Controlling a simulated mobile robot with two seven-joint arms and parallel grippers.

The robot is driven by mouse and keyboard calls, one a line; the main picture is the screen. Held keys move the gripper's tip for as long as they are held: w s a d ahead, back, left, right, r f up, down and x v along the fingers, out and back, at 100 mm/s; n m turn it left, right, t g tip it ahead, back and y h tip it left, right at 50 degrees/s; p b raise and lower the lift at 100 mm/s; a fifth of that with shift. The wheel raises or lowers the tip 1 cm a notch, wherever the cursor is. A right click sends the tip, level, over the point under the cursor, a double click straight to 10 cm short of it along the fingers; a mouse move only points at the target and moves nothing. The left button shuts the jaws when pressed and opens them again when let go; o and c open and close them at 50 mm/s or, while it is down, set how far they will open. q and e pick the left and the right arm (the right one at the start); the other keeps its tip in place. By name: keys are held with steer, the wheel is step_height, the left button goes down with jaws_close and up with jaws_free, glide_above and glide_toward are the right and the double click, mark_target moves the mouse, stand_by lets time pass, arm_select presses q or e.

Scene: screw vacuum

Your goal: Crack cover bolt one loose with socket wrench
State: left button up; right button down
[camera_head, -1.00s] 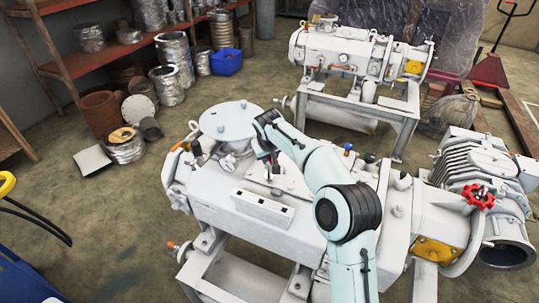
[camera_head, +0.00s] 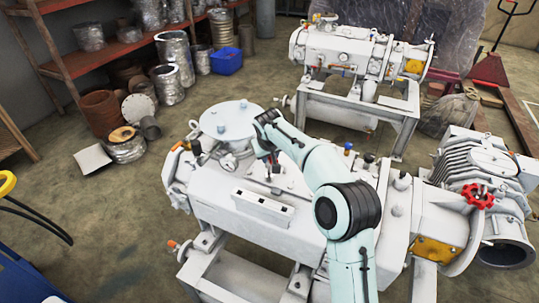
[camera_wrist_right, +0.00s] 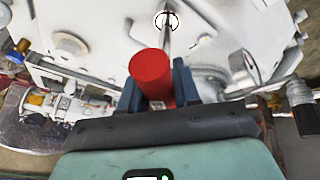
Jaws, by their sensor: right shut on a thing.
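My right gripper (camera_head: 268,165) reaches over the top of the white vacuum pump (camera_head: 330,210). In the right wrist view its two blue-grey fingers (camera_wrist_right: 158,85) are shut on a red cylinder (camera_wrist_right: 151,66), which looks like the socket wrench's handle. A thin metal shaft (camera_wrist_right: 167,38) shows beyond the red cylinder, near a small round fitting on the white surface; whether they touch I cannot tell. The round cover (camera_head: 229,120) with small bolts on it lies left of the gripper in the head view. Which bolt is bolt one I cannot tell. My left gripper is out of view.
A pressure gauge (camera_wrist_right: 242,68) and pipe stand close to the right of the gripper in the wrist view. A white block (camera_head: 262,207) with dark holes sits on the pump's front. A second pump (camera_head: 350,55) and a shelf (camera_head: 110,50) stand behind.

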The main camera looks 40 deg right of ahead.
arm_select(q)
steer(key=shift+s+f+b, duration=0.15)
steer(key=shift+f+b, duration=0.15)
arm_select(e)
steer(key=shift+f, duration=0.6)
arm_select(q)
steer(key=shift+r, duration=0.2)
arm_select(e)
steer(key=shift+n, duration=0.4)
